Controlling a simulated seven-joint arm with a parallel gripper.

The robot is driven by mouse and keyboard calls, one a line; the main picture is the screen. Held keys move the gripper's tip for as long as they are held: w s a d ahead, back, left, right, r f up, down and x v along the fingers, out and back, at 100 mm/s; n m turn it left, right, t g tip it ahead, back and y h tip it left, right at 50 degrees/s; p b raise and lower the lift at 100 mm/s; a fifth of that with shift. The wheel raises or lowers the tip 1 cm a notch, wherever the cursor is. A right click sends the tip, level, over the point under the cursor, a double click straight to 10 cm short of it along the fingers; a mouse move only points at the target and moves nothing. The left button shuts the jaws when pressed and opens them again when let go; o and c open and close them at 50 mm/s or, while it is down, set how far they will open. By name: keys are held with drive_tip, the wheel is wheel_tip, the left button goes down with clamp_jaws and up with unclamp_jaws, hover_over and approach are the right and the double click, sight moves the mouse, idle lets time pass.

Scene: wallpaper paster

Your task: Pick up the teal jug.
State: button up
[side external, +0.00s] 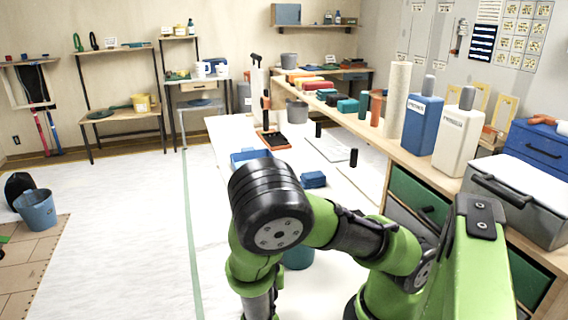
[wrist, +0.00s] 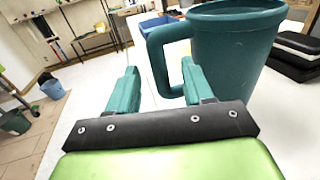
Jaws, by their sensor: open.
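The teal jug (wrist: 235,50) stands upright at the upper right of the wrist view, its handle (wrist: 158,48) pointing left. In the side external view only a small teal part of the jug (side external: 298,258) shows below my arm; the rest is hidden. My gripper (wrist: 160,68) is open, with its two teal fingers apart. The handle appears in the gap between the fingertips, closer to the right finger. The right finger overlaps the jug's side in the picture; I cannot tell whether they touch. My fingers are hidden in the side external view.
The white table holds a blue tray (side external: 250,157), a small blue box (side external: 313,179) and a black upright piece (side external: 353,158). A shelf at the right carries a blue bottle (side external: 422,125) and a cream bottle (side external: 458,140). Black stacked items (wrist: 292,55) lie right of the jug.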

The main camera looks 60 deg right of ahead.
drive_tip(key=x, duration=0.5)
drive_tip(key=shift+w, duration=0.1)
drive_tip(key=shift+r, duration=0.1)
clamp_jaws()
